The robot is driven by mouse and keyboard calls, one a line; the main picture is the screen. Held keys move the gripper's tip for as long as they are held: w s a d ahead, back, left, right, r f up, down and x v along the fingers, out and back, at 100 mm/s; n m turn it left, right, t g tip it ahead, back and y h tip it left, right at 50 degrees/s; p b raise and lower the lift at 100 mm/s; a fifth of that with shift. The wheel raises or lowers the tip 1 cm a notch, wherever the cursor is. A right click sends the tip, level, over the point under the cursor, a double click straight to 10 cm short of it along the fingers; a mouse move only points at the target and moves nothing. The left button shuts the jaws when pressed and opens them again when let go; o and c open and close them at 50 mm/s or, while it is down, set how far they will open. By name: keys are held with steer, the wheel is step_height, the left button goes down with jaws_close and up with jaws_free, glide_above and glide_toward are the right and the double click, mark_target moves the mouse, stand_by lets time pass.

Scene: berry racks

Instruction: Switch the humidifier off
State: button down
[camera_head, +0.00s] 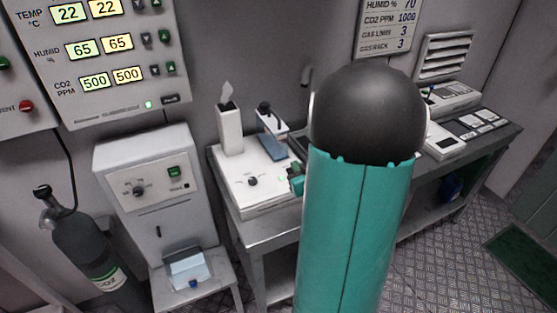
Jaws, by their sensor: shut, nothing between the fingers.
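The white unit with a pale plume rising from its chimney looks like the humidifier (245,187). It stands on a metal bench and has a clear tank of bluish water (270,145) at its back. A dark knob (253,181) is on its front. A small green and teal part (297,180) shows at its right end, against the edge of my arm. I cannot tell whether this is a switch or part of my arm. My large teal arm link with a black ball end covers the unit's right side. My gripper's fingers are not visible.
A grey cabinet (118,160) with a dial and a lit green switch stands left, above a stand with a water bin (188,268). A dark gas cylinder (88,245) stands far left.

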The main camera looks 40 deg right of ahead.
steer(key=s+f, duration=0.1)
steer(key=s+d+t, duration=0.1)
steer(key=s+f+t, duration=0.1)
steer(key=s, duration=0.1)
steer(key=shift+d+f+m, duration=0.35)
steer(key=shift+d+m, duration=0.05)
steer(key=x, duration=0.9)
steer(key=shift+w, duration=0.4)
steer(key=f, duration=0.3)
steer(key=shift+w+d+f, duration=0.15)
steer(key=shift+w, duration=0.15)
steer(key=shift+f, duration=0.4)
steer(key=shift+w, duration=0.1)
